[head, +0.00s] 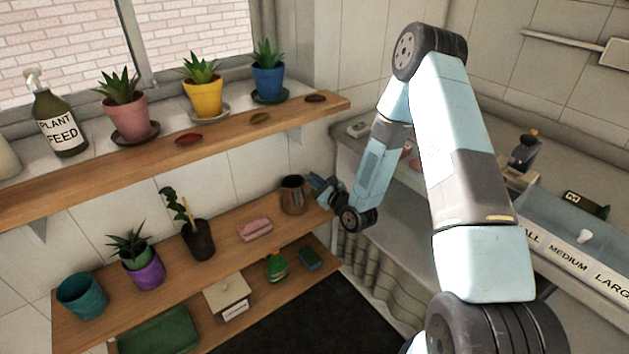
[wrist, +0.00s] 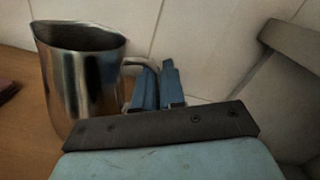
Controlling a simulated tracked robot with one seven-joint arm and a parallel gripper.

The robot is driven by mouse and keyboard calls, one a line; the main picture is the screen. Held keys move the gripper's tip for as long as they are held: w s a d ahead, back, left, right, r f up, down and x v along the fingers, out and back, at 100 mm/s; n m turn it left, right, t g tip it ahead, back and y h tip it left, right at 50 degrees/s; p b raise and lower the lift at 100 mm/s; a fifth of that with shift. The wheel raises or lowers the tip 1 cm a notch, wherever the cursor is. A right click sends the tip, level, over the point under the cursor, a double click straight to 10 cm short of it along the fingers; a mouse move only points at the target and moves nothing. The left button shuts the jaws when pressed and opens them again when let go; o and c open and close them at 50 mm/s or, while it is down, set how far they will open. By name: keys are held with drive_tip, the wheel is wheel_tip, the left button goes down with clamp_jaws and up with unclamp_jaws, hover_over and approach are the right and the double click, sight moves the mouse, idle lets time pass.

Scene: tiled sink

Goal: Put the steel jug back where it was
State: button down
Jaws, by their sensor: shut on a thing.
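The steel jug (head: 294,195) stands upright at the right end of the middle wooden shelf, close to the tiled wall. It also shows in the wrist view (wrist: 82,85), with its spout to the left and its handle to the right. My gripper (head: 318,187) reaches it from the right. In the wrist view my gripper's blue fingers (wrist: 158,88) are shut on the jug's handle, which is partly hidden behind them. The jug's base appears to be on the shelf, though my gripper hides part of it in the wrist view.
A pink cloth or sponge (head: 255,229) lies left of the jug on the middle shelf (head: 222,237). Further left are a dark pot (head: 199,241), a purple pot (head: 146,270) and a teal pot (head: 82,296). The upper shelf (head: 225,134) overhangs. A counter (head: 375,165) stands right.

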drive_tip(key=shift+a, duration=0.15)
drive_tip(key=c, duration=1.2)
unclamp_jaws()
drive_tip(key=v, duration=1.2)
